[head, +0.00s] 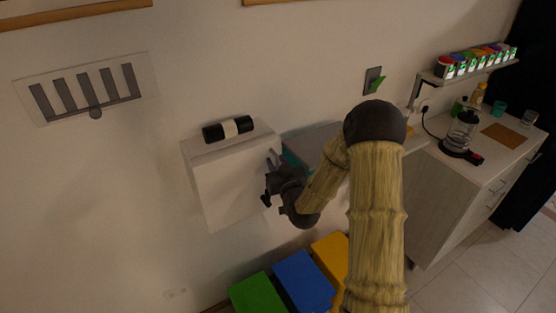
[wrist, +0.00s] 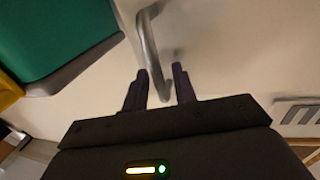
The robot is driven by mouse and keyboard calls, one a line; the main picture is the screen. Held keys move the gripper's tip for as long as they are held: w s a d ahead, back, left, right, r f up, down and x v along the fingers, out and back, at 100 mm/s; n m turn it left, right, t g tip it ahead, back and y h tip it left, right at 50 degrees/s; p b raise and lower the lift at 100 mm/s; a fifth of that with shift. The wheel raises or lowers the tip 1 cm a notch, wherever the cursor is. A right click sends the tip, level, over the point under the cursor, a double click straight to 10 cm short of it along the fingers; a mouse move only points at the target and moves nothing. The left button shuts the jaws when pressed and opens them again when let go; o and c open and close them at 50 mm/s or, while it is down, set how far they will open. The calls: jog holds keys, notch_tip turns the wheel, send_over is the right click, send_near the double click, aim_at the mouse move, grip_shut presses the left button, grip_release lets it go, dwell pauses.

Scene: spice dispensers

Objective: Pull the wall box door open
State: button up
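The white wall box (head: 218,185) is mounted on the wall left of my arm. Its door handle (wrist: 152,48) is a grey bent metal bar standing off a pale face in the wrist view. The upper part of the handle (head: 272,157) shows in the head view. My gripper (head: 268,188) is at the box's right-hand side. In the wrist view my gripper (wrist: 158,80) is open, its two dark fingers apart on either side of the handle bar, with visible gaps. My gripper hides part of the door's edge. I see no clear gap at the door.
Green (head: 258,296), blue (head: 303,281) and yellow (head: 331,254) bins stand below.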

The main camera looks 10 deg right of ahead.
grip_shut()
jog(key=shift+d+f+h, duration=0.1)
jog(key=shift+d+h, duration=0.1)
jog(key=shift+h, duration=0.1)
